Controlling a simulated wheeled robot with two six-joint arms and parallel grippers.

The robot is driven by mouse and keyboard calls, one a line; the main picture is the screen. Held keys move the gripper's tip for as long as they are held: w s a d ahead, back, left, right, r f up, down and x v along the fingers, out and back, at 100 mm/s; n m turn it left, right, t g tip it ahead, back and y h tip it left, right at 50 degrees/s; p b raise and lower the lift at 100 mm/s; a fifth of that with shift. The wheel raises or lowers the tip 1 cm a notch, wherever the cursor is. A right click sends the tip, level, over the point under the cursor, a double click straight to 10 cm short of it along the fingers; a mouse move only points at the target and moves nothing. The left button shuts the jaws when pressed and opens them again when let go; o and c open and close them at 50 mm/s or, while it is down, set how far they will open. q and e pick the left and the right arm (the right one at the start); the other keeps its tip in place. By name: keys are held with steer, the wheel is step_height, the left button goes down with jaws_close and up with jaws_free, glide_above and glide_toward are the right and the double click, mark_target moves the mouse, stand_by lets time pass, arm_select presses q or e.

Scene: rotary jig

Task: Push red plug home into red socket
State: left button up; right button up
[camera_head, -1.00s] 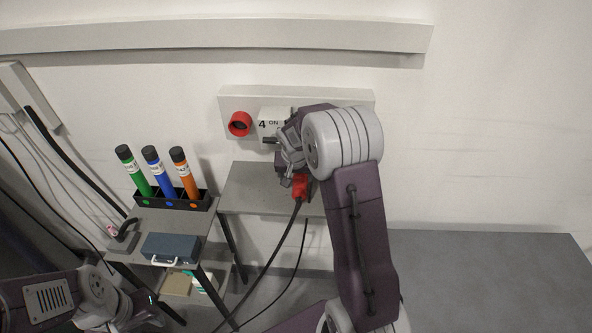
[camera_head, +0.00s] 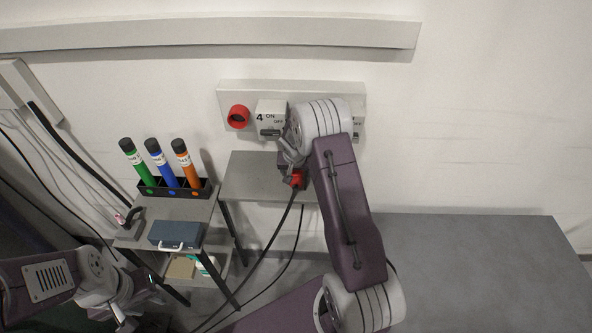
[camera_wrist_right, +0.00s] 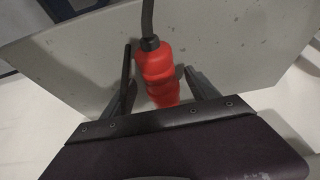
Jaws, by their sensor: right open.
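The red socket (camera_head: 238,117) is a round red ring with a dark centre, at the left end of the white wall panel. The red plug (camera_head: 297,178), with a black cable, is at the small grey table below the panel, well apart from the socket. In the right wrist view the plug (camera_wrist_right: 160,72) lies between the fingers of my right gripper (camera_wrist_right: 160,84), which is open, with a gap visible on the left. My right arm hides part of the plug in the head view. My left gripper (camera_head: 127,318) is at the lower left, far from the plug; its fingers are unclear.
A white switch box (camera_head: 270,118) marked 4 ON/OFF sits right of the socket. A black rack (camera_head: 174,190) with green, blue and orange tubes and a blue-grey case (camera_head: 176,235) stand on the left table. A wide grey surface (camera_head: 470,265) at right is clear.

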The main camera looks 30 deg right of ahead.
steer(key=shift+x, duration=0.9)
steer(key=shift+a+r, duration=0.1)
steer(key=shift+r, duration=0.15)
steer(key=c, duration=1.2)
jaws_close()
steer(key=shift+w, duration=0.1)
